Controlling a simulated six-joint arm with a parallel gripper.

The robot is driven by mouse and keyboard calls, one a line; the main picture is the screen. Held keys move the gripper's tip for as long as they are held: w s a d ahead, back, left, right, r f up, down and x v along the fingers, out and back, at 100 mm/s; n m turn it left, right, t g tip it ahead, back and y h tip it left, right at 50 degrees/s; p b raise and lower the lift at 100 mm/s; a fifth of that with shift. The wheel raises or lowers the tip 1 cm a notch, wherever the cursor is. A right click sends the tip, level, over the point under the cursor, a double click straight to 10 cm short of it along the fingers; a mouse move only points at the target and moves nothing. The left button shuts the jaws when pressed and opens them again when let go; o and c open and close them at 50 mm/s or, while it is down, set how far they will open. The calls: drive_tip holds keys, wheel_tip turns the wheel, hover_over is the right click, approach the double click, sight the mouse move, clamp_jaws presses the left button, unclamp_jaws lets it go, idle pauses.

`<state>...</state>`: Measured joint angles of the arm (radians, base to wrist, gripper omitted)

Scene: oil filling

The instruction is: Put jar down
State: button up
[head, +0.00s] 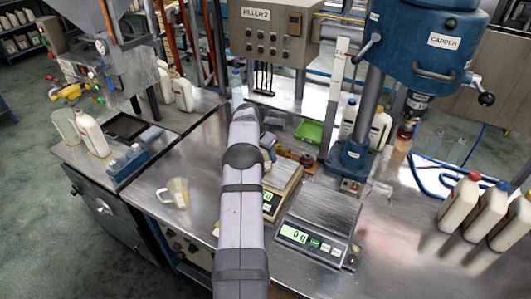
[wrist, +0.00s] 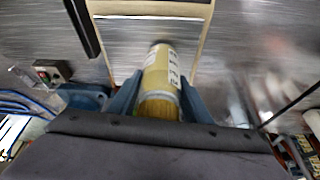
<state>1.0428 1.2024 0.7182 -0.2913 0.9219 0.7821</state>
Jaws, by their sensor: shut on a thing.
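The jar (wrist: 160,68) has yellowish contents and a pale label with dark print. In the wrist view it lies between the two blue fingers of my gripper (wrist: 157,100), which is shut on it. Its far end points toward a cream-framed scale (wrist: 205,12). In the head view only a small part of the jar (head: 267,160) shows beside my arm, which hides most of it and the gripper. It is close to the cream scale (head: 287,184). I cannot tell whether the jar touches the scale or the bench.
A second scale (head: 320,226) with a lit display stands to the right. A clear jug (head: 178,192) stands left of my arm. The capper column (head: 367,100) rises behind, near a green tray (head: 309,131). White bottles (head: 460,201) stand at far right. Bare steel bench lies front left.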

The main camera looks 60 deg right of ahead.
drive_tip(key=shift+f, duration=0.15)
drive_tip(key=shift+f, duration=0.15)
drive_tip(key=o, duration=1.2)
drive_tip(key=shift+c, duration=0.2)
drive_tip(key=shift+r, duration=0.2)
drive_tip(key=b+v, duration=0.4)
drive_tip(key=v, duration=0.7)
drive_tip(key=shift+a+r, duration=0.25)
drive_tip(key=shift+r, duration=0.1)
